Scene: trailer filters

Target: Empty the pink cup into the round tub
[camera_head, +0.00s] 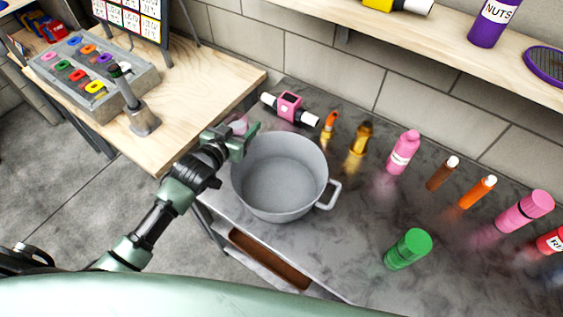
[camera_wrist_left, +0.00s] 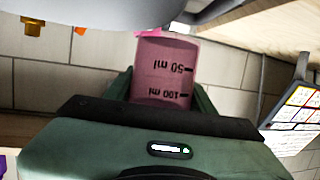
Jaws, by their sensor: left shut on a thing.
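My left gripper (camera_head: 243,140) is at the left rim of the round tub (camera_head: 285,218), a grey pot with a side handle. It is shut on the pink cup (camera_head: 238,124), of which only a little shows in the head view. In the left wrist view, the pink cup (camera_wrist_left: 165,75) is translucent, with 50 ml and 100 ml marks, and sits between the fingers (camera_wrist_left: 163,95). The tub's grey wall (camera_wrist_left: 110,12) shows at the top of that view. The tub's inside looks bare in the head view. Any contents of the cup cannot be made out. My right gripper is not in view.
A pink bottle (camera_head: 403,152) and a green-capped bottle (camera_head: 408,249) stand to the right, with several more beyond. A wooden table (camera_head: 190,82) with a control box (camera_head: 90,75) is at left.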

